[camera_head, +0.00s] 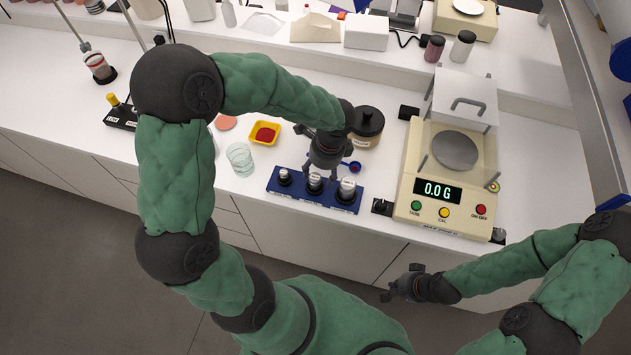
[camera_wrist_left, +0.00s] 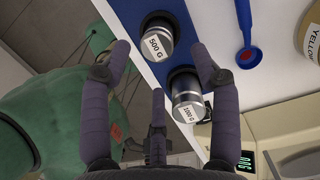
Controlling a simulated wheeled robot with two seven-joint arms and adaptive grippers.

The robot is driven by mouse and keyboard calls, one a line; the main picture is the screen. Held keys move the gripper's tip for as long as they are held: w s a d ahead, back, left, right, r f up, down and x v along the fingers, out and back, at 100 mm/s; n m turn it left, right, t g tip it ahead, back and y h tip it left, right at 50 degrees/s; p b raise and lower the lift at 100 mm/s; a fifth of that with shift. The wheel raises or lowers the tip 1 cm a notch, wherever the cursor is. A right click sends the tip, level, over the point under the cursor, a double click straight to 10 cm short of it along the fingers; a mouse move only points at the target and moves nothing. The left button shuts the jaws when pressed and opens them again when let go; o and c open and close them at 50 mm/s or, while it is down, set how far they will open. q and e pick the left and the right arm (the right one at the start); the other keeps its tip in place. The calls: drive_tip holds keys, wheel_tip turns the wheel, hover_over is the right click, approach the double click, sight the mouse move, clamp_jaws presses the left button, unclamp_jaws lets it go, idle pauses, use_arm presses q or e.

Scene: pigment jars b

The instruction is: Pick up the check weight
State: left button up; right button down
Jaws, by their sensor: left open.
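A blue rack (camera_head: 270,187) near the bench's front edge holds three upright metal check weights. They are a small one (camera_head: 284,177), a middle one (camera_head: 315,182) and a large one (camera_head: 347,189). In the left wrist view, the 500 G weight (camera_wrist_left: 159,44) and the 1000 G weight (camera_wrist_left: 187,96) show, standing in the rack. My left gripper (camera_head: 320,172) is open and empty above the rack. In its wrist view the 500 G weight appears between the spread fingers. My right gripper (camera_head: 392,289) hangs in front of the bench; its finger opening is unclear.
A balance (camera_head: 418,178) reading 0.0 G stands right of the rack. A yellow tray (camera_head: 254,139) and clear dishes (camera_head: 240,158) lie to the left.

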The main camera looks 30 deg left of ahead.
sight(316, 177)
use_arm(q)
drive_tip(key=shift+s+a+f+b, duration=0.1)
drive_tip(key=shift+a+f+b, duration=0.15)
drive_tip(key=shift+f, duration=0.7)
drive_tip(key=shift+a+f+b, duration=0.2)
drive_tip(key=shift+a+f, duration=0.05)
drive_tip(key=shift+f, duration=0.75)
drive_tip(key=shift+s+a+f+b, duration=0.1)
drive_tip(key=shift+a+f+b, duration=0.15)
drive_tip(key=shift+f, duration=0.7)
drive_tip(key=shift+r, duration=0.1)
drive_tip(key=shift+w, duration=0.1)
clamp_jaws()
